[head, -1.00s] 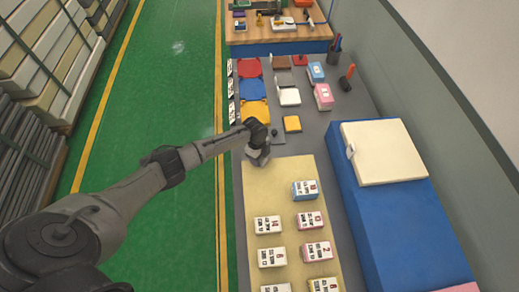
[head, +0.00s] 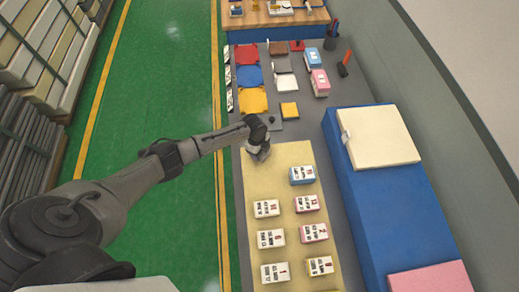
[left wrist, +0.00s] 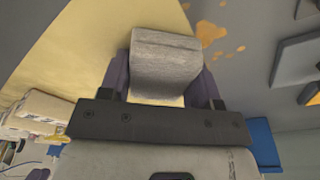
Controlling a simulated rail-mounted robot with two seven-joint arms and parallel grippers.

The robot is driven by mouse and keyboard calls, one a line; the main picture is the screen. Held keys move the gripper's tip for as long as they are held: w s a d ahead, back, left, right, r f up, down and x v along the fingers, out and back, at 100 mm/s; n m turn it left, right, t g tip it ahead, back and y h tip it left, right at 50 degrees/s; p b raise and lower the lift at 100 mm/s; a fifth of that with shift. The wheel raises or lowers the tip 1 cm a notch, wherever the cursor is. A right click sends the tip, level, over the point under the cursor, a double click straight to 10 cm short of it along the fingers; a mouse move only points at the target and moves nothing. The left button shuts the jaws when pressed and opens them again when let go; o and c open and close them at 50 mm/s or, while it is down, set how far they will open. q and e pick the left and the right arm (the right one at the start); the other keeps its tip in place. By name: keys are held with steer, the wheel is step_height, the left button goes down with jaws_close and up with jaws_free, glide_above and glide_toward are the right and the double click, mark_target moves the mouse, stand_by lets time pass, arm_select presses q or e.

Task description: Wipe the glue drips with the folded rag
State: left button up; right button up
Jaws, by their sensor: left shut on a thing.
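My left gripper (head: 260,153) is at the far left corner of the tan mat (head: 265,185) on the grey table. In the left wrist view its two dark fingers stand on either side of a grey folded rag (left wrist: 166,65), and it is shut on the rag. Amber glue drips (left wrist: 210,33) show on the grey surface beside the rag in that view, a short way to its right. The drips cannot be made out in the head view. My right gripper is not in view.
Several small printed packs (head: 266,208) lie on the mat. Red, blue and yellow cloth-like pieces (head: 249,76) and a yellow block (head: 289,110) lie beyond. A big blue block (head: 350,190) with a cream slab (head: 380,138) stands at right. Green floor (head: 170,90) is clear at left.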

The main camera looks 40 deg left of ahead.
arm_select(q)
steer(key=shift+r+p, duration=1.85)
steer(key=shift+r, duration=0.2)
steer(key=shift+r+p, duration=0.9)
steer(key=shift+r, duration=0.1)
step_height(320, 180, up, 3)
steer(key=p, duration=0.3)
